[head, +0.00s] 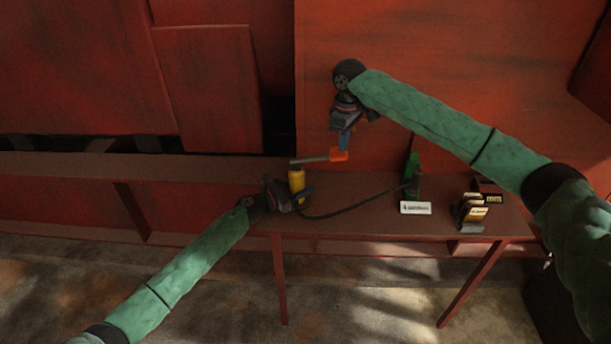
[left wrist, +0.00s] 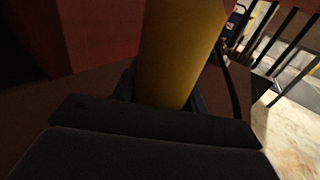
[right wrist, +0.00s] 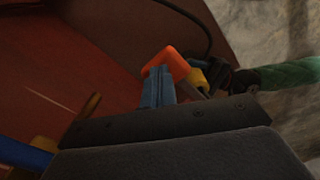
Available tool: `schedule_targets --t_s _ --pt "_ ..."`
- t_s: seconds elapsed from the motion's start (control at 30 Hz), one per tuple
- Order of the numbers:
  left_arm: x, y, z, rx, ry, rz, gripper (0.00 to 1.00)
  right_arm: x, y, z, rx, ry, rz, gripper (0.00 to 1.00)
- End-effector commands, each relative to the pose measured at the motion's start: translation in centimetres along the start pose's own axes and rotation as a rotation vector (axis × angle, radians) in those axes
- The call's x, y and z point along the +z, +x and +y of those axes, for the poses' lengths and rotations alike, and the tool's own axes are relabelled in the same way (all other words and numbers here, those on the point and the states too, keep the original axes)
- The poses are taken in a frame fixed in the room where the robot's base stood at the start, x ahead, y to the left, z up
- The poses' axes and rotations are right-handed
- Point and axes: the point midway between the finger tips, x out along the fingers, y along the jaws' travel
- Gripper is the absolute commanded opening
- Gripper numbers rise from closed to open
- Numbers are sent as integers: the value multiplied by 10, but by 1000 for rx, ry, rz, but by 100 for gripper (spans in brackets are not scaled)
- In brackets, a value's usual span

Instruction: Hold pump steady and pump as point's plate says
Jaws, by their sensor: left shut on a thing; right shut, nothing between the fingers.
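The pump (head: 297,181) is a yellow upright cylinder on the bench, with a grey lever ending in an orange grip (head: 339,155). My left gripper (head: 298,192) is shut on the pump's body, which fills the middle of the left wrist view (left wrist: 180,50). My right gripper (head: 343,148) is shut and empty, its blue fingertips at the orange grip from above; I cannot tell whether they touch. The right wrist view shows the orange grip (right wrist: 170,64) just beyond the fingers. A white plate (head: 415,207) with unreadable small print stands before the green point (head: 413,172).
A black hose (head: 345,212) runs from the pump to the green point. A holder with several cards (head: 472,211) and a black card marked "mm" (head: 493,199) stand at the right of the narrow bench (head: 350,224). Red panels (head: 430,60) rise behind.

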Motion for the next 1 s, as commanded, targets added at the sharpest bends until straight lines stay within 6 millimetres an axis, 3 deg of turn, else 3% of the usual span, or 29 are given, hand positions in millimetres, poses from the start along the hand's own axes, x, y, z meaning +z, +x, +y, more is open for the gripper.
schedule_targets --t_s 0.6,0.77,1.0 --pt "0 0 0 0 0 0 0 0 44 0 -1 0 0 0" --pt "0 0 0 -1 0 0 0 -1 39 0 0 0 1 0" --pt "0 0 0 -1 0 0 0 -1 16 0 0 -1 1 0"
